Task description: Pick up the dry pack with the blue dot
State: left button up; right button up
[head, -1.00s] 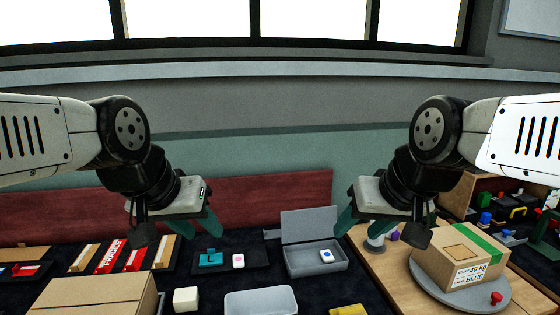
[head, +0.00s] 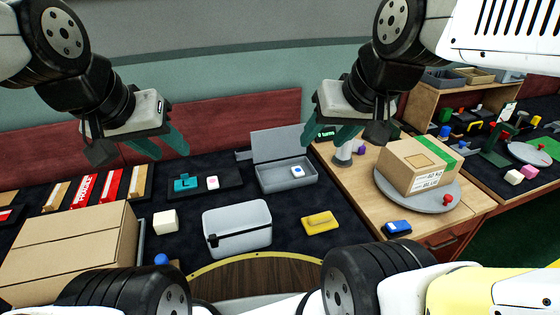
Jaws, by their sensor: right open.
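A small white pack with a blue dot (head: 297,172) lies in the open grey box (head: 272,188), whose lid stands up at the back. A similar white pack with a pink-red dot (head: 212,182) lies on a dark tray (head: 232,184) to the left. My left gripper (head: 166,147) is open and empty, above and left of that tray. My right gripper (head: 328,136) is open and empty, above and right of the grey box. Neither gripper touches a pack.
A grey case (head: 237,228), a yellow item (head: 320,222) and a white block (head: 165,222) lie in front. A large carton (head: 70,250) is front left. At right, a taped carton (head: 415,165) stands on a round grey plate (head: 440,197). A red panel (head: 220,120) runs behind the table.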

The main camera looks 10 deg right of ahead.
aim_at(298, 172)
jog(key=l+u, duration=0.4)
jog(key=l, duration=0.4)
jog(key=l+u, duration=0.35)
jog(key=l, duration=0.4)
jog(key=k, duration=0.05)
